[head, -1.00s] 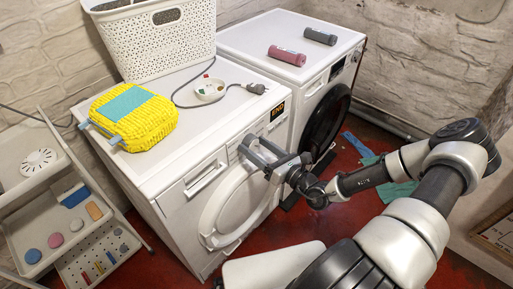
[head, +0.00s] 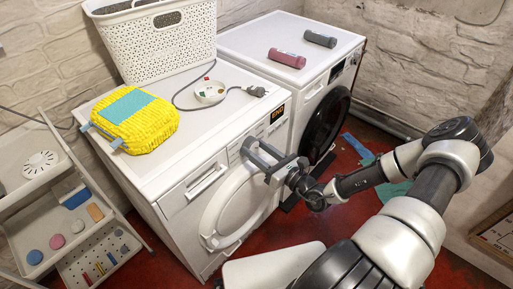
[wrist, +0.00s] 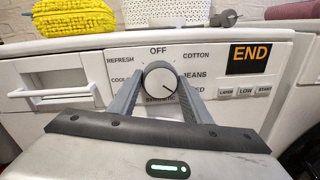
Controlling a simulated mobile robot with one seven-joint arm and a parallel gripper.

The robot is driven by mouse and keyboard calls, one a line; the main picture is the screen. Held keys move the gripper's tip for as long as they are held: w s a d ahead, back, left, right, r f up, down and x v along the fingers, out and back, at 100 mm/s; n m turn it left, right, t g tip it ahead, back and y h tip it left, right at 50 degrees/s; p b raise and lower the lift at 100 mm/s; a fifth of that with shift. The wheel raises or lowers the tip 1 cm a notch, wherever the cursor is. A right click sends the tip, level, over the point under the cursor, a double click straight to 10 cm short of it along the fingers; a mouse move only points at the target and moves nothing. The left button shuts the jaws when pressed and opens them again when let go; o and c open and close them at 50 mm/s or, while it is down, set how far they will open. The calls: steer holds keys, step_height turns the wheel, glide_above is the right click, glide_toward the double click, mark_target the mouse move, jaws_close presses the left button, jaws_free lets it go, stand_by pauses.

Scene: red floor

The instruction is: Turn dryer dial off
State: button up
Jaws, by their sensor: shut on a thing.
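The dryer dial (wrist: 160,80) is a round white knob with a grey rim on the panel of the front machine. Its dark pointer mark faces lower right, away from the OFF label (wrist: 158,50) straight above it. My gripper (wrist: 161,77) is shut on the dial, one grey finger on each side. The fingers partly cover the lower labels, including the one to the right of the dial. In the head view, my gripper (head: 260,158) is at the panel of the white dryer (head: 178,235), hiding the dial.
A display reading END (wrist: 249,58) and small buttons lie right of the dial. The round door (head: 213,220) is below. A second machine (head: 330,75) adjoins on the right.

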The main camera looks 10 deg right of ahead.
steer(key=n+p, duration=0.2)
steer(key=n, duration=0.1)
steer(key=shift+r+n, duration=0.1)
steer(key=shift+n, duration=0.2)
steer(key=n+p, duration=0.1)
steer(key=n, duration=0.2)
steer(key=shift+n, duration=0.3)
steer(key=n+p, duration=0.1)
steer(key=n, duration=0.3)
steer(key=shift+y, duration=0.4)
steer(key=n, duration=0.2)
steer(key=n+p, duration=0.1)
steer(key=shift+f+n, duration=0.2)
steer(key=shift+n, duration=0.2)
steer(key=n+y, duration=0.1)
steer(key=n, duration=0.4)
steer(key=shift+n+p, duration=0.4)
steer(key=n+g, duration=0.1)
steer(key=n, duration=0.5)
steer(key=shift+d+f+p, duration=0.1)
steer(key=shift+p, duration=0.25)
steer(key=o, duration=1.1)
steer(key=shift+c, duration=0.2)
